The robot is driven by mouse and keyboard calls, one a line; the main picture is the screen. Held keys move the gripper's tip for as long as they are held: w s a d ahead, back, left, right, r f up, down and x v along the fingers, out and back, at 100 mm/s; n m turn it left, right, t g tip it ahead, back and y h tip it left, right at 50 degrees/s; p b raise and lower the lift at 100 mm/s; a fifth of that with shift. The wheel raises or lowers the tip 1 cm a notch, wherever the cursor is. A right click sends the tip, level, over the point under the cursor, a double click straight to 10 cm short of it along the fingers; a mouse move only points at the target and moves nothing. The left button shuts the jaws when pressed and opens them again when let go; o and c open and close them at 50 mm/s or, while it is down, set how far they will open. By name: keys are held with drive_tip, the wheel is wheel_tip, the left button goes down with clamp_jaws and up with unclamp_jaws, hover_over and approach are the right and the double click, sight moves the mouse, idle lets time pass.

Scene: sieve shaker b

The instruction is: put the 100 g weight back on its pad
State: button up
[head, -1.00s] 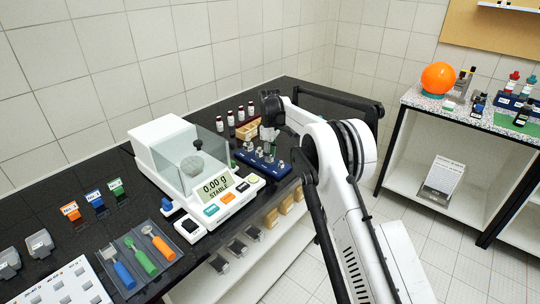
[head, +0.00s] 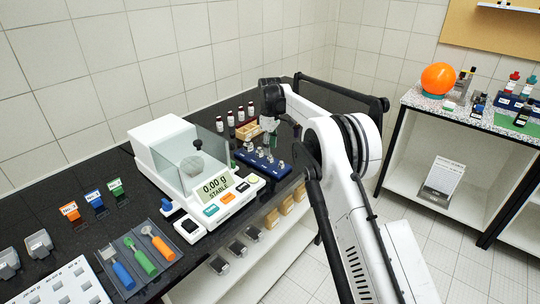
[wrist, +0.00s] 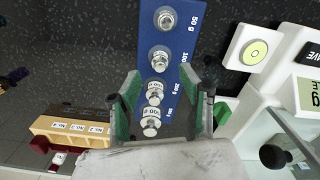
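The blue weight rack (wrist: 148,38) carries a row of metal knobbed weights on pads labelled 50 g, 100 and larger values. A weight (wrist: 160,59) stands upright beside the partly visible 100 label, and I take it to be the 100 g weight. My gripper (wrist: 163,78) is open above the rack, with its green-padded fingers wide apart. No weight touches the fingers as far as I can see. In the head view my gripper (head: 271,130) hangs over the back part of the blue rack (head: 266,167).
The balance (head: 172,158) stands left of the rack and reads 0.00 g, stable. A wooden box (head: 249,130) and several dark bottles (head: 240,114) stand behind the rack. Spatulas lie in a tray (head: 176,252) at the front left.

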drive_tip(key=s+d+r+m+t, duration=0.1)
drive_tip(key=s+d+r, duration=0.2)
drive_tip(key=r, duration=0.4)
drive_tip(key=s+d+r+m, duration=0.2)
drive_tip(key=s+d+r, duration=0.1)
drive_tip(key=r, duration=0.5)
drive_tip(key=s+d+r+m+t, duration=0.1)
drive_tip(key=s+d+r, duration=0.2)
drive_tip(key=r, duration=0.4)
drive_tip(key=s+d+r+m+t, duration=0.1)
drive_tip(key=s+d+r+m, duration=0.2)
drive_tip(key=s, duration=0.4)
drive_tip(key=s+d+r+t, duration=0.1)
drive_tip(key=s+d+r, duration=0.2)
drive_tip(key=s+d, duration=0.25)
drive_tip(key=s+d+f+m+t, duration=0.1)
drive_tip(key=s+d+m, duration=0.15)
drive_tip(key=s, duration=0.55)
drive_tip(key=s+d+f+m, duration=0.1)
drive_tip(key=s+d, duration=0.2)
drive_tip(key=s, duration=0.6)
drive_tip(key=s+d+f+m+t, duration=0.1)
drive_tip(key=s+f+m, duration=0.1)
drive_tip(key=s+f, duration=0.3)
drive_tip(key=s+d+f+m+t, duration=0.1)
drive_tip(key=s+f, duration=0.4)
drive_tip(key=s, duration=0.5)
drive_tip(key=shift+d+m, duration=0.35)
drive_tip(key=shift+d, duration=0.25)
